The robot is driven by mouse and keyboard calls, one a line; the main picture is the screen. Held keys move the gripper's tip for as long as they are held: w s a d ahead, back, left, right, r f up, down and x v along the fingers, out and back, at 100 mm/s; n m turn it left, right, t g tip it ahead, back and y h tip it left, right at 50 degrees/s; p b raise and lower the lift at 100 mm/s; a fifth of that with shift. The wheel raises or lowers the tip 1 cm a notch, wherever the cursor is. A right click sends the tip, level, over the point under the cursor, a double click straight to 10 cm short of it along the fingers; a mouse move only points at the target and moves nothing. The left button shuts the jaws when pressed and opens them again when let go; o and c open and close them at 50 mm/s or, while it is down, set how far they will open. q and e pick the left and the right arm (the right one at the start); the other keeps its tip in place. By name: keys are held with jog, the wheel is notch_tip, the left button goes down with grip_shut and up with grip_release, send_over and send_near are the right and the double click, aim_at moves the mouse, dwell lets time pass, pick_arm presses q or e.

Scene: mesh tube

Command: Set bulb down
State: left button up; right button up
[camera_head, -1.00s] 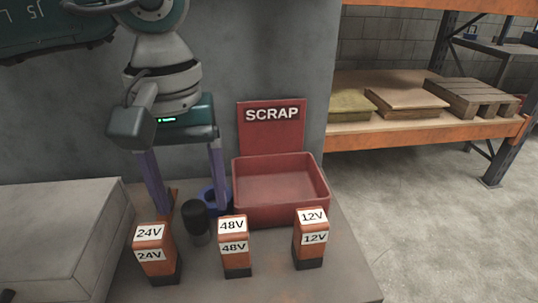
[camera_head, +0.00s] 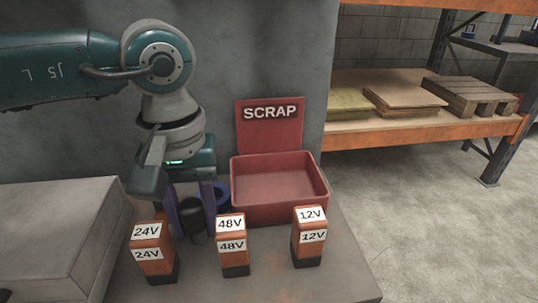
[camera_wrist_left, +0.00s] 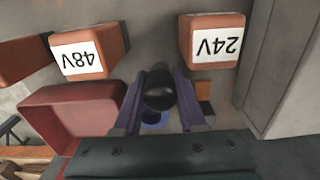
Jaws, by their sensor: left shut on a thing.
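The bulb (camera_head: 192,222) shows as a dark, rounded, upright piece on the grey table, behind the gap between the 24V and 48V blocks. My left gripper (camera_head: 190,226) points down over it and is shut on it, with one purple finger on each side. In the left wrist view the bulb (camera_wrist_left: 159,92) shows its dark round end between the two fingers (camera_wrist_left: 159,84). Its lower part is hard to see, and I cannot tell whether it touches the table. A blue ring-like piece (camera_head: 222,193) lies just behind and to its right, partly hidden. My right gripper is not in view.
Orange blocks labelled 24V (camera_head: 150,262), 48V (camera_head: 232,258) and 12V (camera_head: 310,248) stand along the front. A red SCRAP bin (camera_head: 280,207), empty, stands behind at right. A grey box (camera_head: 55,230) flanks the left. Bare table (camera_head: 340,262) shows at front right.

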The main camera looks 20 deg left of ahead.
pick_arm(q)
grip_shut()
jog(key=shift+r, duration=0.1)
